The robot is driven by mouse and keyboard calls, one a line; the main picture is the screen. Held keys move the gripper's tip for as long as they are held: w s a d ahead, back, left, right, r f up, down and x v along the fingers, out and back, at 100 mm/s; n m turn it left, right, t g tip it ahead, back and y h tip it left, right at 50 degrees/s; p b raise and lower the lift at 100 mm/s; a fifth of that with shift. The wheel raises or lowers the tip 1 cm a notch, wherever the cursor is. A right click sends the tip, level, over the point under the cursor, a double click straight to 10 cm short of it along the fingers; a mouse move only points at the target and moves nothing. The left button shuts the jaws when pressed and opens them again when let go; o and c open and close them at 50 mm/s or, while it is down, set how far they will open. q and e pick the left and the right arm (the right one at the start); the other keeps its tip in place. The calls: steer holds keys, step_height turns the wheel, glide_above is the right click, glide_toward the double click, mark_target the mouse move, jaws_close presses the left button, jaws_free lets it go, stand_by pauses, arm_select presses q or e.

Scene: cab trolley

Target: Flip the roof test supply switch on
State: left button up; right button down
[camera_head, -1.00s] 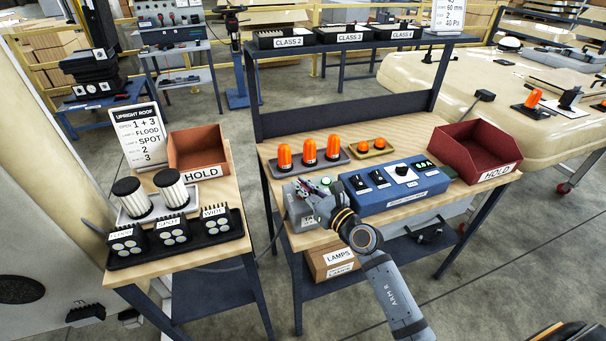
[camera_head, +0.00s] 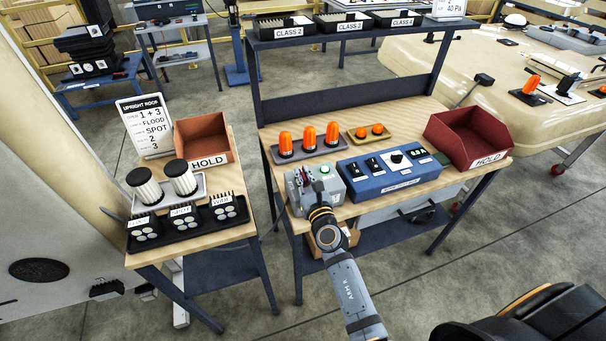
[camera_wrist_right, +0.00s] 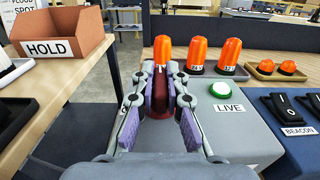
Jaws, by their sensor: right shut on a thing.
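The supply switch box (camera_head: 329,196) is a grey box at the left front of the middle bench, beside the blue switch panel. It carries a green lamp (camera_wrist_right: 221,90) above a LIVE label; the lamp looks bright green. My right gripper (camera_head: 306,183) is over the left part of the box. In the right wrist view its fingers (camera_wrist_right: 159,100) are closed around the dark red switch handle (camera_wrist_right: 159,84), which stands upright between them. My left gripper is not in view.
The blue panel (camera_head: 400,187) with black switches stands right of the box. Orange beacons (camera_head: 308,137) on a tray stand behind it. A red HOLD bin (camera_head: 470,140) is at the right bench end. A side table with lamps (camera_head: 180,222) is at left.

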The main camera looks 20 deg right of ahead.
steer(key=c, duration=1.4)
jaws_free()
